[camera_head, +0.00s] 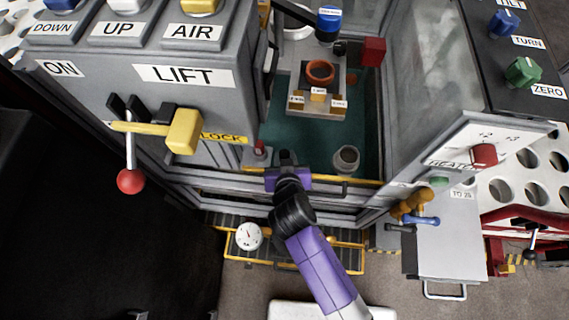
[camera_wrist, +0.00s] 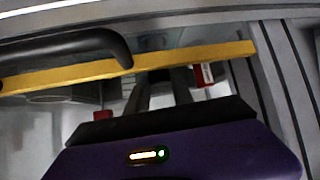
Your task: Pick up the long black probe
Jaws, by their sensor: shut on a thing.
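My gripper (camera_head: 286,162) reaches over the yellow front rail (camera_head: 340,180) into the opening of the grey machine, where the floor is green. In the wrist view my gripper (camera_wrist: 158,88) has its two dark fingers close to the yellow rail (camera_wrist: 215,55). It is shut on a dark thing between the fingers. That thing is mostly hidden, and I cannot tell for certain that it is the long black probe. No other long black probe can be made out clearly.
A small red-topped item (camera_head: 260,150) stands just left of my gripper, and a round cup (camera_head: 347,159) to the right. A grey block with an orange ring (camera_head: 320,72) is further back. A black handle (camera_wrist: 85,42) shows by the rail. Machine walls flank the opening.

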